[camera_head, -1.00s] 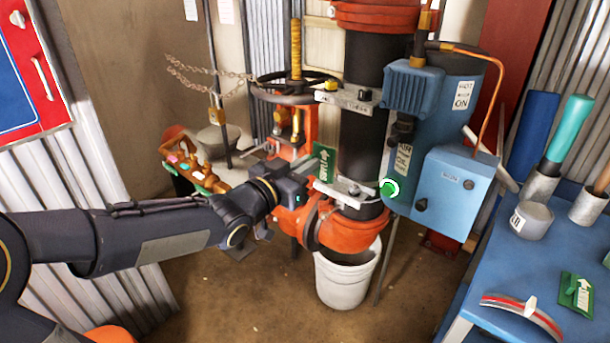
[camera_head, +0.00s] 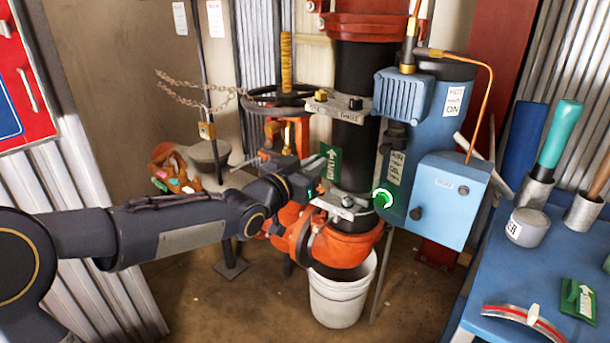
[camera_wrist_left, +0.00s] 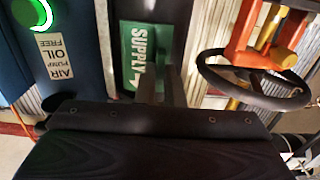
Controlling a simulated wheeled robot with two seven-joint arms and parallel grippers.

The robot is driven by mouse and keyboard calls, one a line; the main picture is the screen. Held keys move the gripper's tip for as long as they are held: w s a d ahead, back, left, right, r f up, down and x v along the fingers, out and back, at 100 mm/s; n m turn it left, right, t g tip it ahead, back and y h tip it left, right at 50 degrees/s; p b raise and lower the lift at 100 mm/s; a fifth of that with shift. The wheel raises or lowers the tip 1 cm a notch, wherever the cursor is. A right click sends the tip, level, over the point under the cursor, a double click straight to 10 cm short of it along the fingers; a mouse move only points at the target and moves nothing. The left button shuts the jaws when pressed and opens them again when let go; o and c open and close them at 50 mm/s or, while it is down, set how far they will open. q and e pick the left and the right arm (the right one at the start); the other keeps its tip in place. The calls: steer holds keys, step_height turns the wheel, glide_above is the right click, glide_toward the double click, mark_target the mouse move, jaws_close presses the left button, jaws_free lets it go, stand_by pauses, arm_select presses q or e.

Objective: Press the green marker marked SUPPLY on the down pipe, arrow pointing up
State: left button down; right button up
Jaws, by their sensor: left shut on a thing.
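The green SUPPLY marker (camera_head: 331,164) is a flat plate with white lettering and a white arrow that points up in the head view. It stands upright at the left side of the black down pipe (camera_head: 360,152), overlapping its edge. Whether it touches the pipe I cannot tell. My left gripper (camera_head: 316,187) is shut on the marker's lower part. In the left wrist view, the gripper fingers (camera_wrist_left: 161,86) reach the marker (camera_wrist_left: 139,58), which lies before the dark pipe (camera_wrist_left: 158,10). My right gripper is not in view.
A blue pump unit (camera_head: 421,130) with a glowing green ring (camera_head: 383,198) stands right of the pipe. A handwheel (camera_head: 278,100) is at the left. A white bucket (camera_head: 340,298) stands below. Another green marker (camera_head: 578,298) lies on the blue bench (camera_head: 500,262).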

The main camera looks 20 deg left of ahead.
arm_select(q)
steer(key=b+x, duration=0.1)
steer(key=x, duration=0.2)
steer(key=shift+w+d, duration=0.15)
steer(key=shift+w, duration=0.1)
steer(key=shift+x, duration=0.95)
steer(key=shift+b, duration=0.4)
steer(key=shift+w+d, duration=0.1)
steer(key=shift+w, duration=0.35)
stand_by(1.3)
stand_by(0.3)
steer(key=c, duration=1.5)
jaws_free()
steer(key=shift+o, duration=0.2)
